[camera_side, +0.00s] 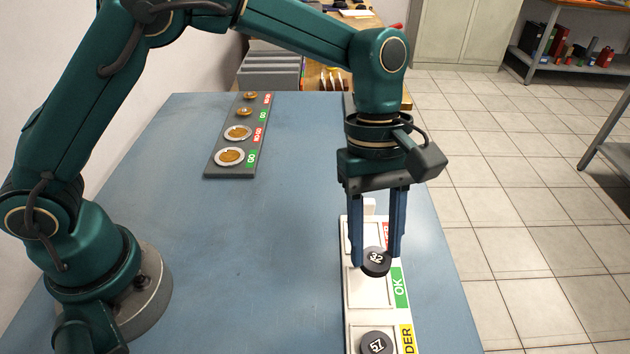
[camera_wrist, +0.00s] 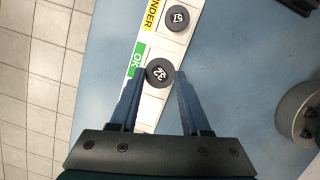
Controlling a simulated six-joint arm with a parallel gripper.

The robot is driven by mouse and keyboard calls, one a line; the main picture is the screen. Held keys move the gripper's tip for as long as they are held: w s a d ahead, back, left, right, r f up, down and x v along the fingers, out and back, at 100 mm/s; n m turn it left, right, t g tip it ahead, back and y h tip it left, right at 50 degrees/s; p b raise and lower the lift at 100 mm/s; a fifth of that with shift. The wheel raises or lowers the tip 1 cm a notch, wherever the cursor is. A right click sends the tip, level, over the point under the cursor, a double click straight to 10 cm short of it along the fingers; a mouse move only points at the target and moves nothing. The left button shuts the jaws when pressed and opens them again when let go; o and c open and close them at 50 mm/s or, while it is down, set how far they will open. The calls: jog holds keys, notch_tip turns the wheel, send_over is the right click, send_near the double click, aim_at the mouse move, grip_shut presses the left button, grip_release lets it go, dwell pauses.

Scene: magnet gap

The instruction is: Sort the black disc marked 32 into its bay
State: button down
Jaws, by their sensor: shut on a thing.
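My gripper (camera_side: 376,258) has its blue fingers shut on the black disc marked 32 (camera_side: 376,263). The disc is at the fingertips, over the white bay tray (camera_side: 356,315), near the bay with the green OK label (camera_side: 399,287). In the wrist view the disc (camera_wrist: 159,72) sits between the fingertips (camera_wrist: 160,76), beside the OK label. I cannot tell whether it touches the tray. A second black disc marked 57 (camera_side: 376,343) lies in the bay with the yellow label ending in DER (camera_side: 407,338). A red label (camera_side: 387,234) is partly hidden behind a finger.
A grey gauge board (camera_side: 231,172) with several round brass-coloured pieces and GO and NO-GO labels lies at the back left. The blue table (camera_side: 270,250) is clear between it and the tray. The table's right edge runs close to the tray.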

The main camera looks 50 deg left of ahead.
aim_at(370, 250)
jog(key=shift+f, duration=0.1)
jog(key=shift+f, duration=2.7)
jog(key=shift+f, duration=0.2)
jog(key=shift+c, duration=1.4)
grip_release()
jog(key=c, duration=0.5)
jog(key=shift+c, duration=0.2)
jog(key=shift+r, duration=2.3)
